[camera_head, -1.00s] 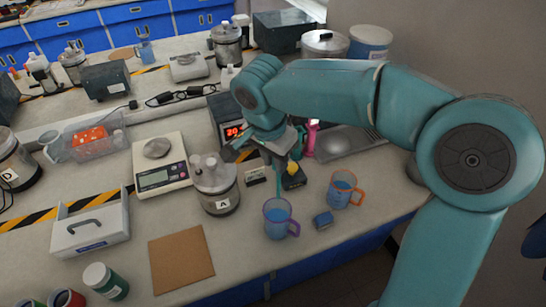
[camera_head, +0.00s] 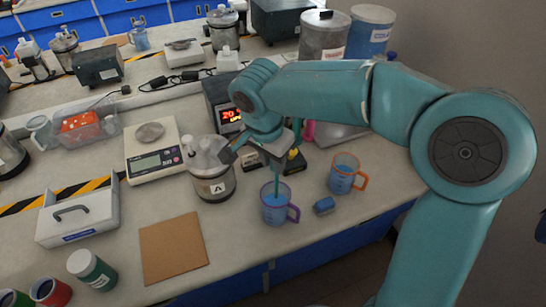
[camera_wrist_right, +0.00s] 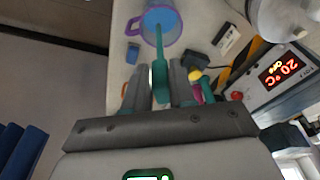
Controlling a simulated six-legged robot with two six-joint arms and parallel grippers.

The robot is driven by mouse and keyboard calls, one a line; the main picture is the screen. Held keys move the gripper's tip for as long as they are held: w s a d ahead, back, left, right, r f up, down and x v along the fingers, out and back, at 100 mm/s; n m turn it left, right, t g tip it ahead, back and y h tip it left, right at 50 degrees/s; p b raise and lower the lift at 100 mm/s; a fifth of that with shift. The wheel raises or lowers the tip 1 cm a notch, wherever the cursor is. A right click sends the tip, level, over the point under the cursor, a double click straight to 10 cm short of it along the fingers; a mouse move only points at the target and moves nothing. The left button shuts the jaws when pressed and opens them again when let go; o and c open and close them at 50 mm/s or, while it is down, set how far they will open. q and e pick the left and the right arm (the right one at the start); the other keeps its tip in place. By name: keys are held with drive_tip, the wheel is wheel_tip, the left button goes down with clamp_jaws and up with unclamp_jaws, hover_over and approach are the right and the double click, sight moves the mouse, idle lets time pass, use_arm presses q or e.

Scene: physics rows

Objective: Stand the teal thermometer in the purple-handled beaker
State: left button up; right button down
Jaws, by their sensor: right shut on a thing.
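The purple-handled beaker (camera_head: 268,213) stands upright on the bench near its front edge, with blue inside and its handle to the right. My right gripper (camera_head: 276,160) is above it, shut on the teal thermometer (camera_head: 277,180), which hangs down nearly upright. The thermometer's lower end shows within the beaker's mouth; how deep it sits I cannot tell. In the right wrist view the thermometer (camera_wrist_right: 161,68) runs from between the jaws (camera_wrist_right: 163,85) to the beaker (camera_wrist_right: 172,32). My left gripper is not in view.
An orange-handled beaker (camera_head: 344,174) and a small blue block (camera_head: 324,206) stand close on the right. A jar marked A (camera_head: 213,184) is close on the left. A display box (camera_head: 222,104) stands behind. A brown mat (camera_head: 173,248) lies front left.

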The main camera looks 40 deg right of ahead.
drive_tip(key=shift+f+b, duration=2.1)
drive_tip(key=shift+f, duration=0.45)
drive_tip(key=c, duration=0.9)
unclamp_jaws()
drive_tip(key=shift+o, duration=0.2)
drive_tip(key=shift+r, duration=0.15)
drive_tip(key=s+a+r+p, duration=0.1)
drive_tip(key=a+r+p, duration=0.1)
drive_tip(key=r, duration=1.3)
drive_tip(key=shift+a+r, duration=0.4)
drive_tip(key=shift+a, duration=0.1)
